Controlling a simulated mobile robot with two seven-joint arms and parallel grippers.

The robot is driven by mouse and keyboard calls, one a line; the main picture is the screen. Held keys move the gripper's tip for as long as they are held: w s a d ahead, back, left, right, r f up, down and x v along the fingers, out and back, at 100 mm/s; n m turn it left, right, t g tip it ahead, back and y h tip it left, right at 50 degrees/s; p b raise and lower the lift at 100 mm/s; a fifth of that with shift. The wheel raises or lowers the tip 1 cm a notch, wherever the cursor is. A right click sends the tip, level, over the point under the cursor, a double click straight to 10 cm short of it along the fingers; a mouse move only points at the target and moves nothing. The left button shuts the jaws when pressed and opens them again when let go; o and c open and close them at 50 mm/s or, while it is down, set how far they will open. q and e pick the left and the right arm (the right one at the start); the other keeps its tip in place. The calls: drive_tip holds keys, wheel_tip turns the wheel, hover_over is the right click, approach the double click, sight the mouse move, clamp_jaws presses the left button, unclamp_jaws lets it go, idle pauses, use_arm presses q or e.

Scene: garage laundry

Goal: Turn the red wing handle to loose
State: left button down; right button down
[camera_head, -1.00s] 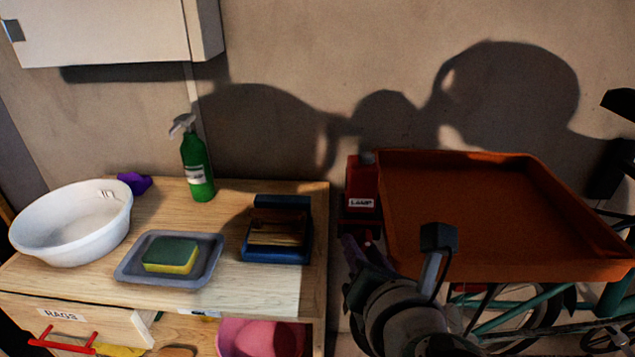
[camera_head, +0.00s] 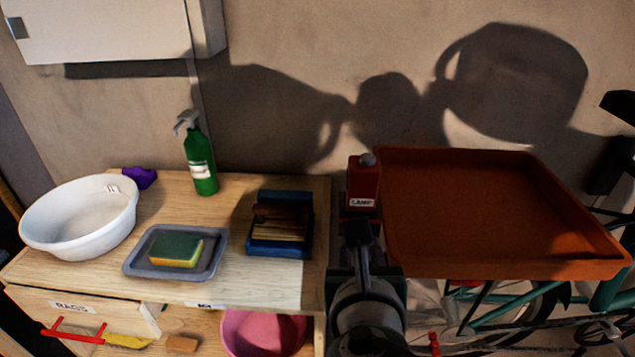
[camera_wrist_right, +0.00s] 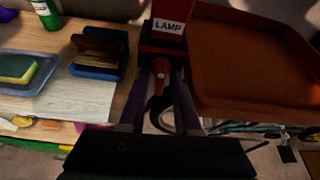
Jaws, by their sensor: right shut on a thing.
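The red wing handle (camera_wrist_right: 160,70) shows in the right wrist view, just below the red box labelled LAMP (camera_wrist_right: 168,27). The fingertips of my right gripper (camera_wrist_right: 161,76) stand on either side of the handle and are shut on it. The handle looks roughly upright in that view; its exact turn is hard to tell in the dark. In the head view the LAMP box (camera_head: 363,184) stands between the workbench and the orange tray, and my right arm hides the handle and fingertips below it. My left gripper is not in view.
The orange tray (camera_head: 500,272) is close on the right, above a bicycle (camera_head: 520,318). The wooden workbench (camera_head: 285,285) is close on the left, with a blue box (camera_head: 280,250), sponge tray (camera_head: 210,262), green bottle (camera_head: 200,170) and white basin (camera_head: 75,235).

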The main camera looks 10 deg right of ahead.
idle(0.3)
drive_tip(key=c, duration=0.9)
unclamp_jaws()
drive_tip(key=shift+r, duration=0.1)
drive_tip(key=p+v, duration=0.3)
drive_tip(key=v, duration=0.7)
drive_tip(key=shift+p, duration=0.3)
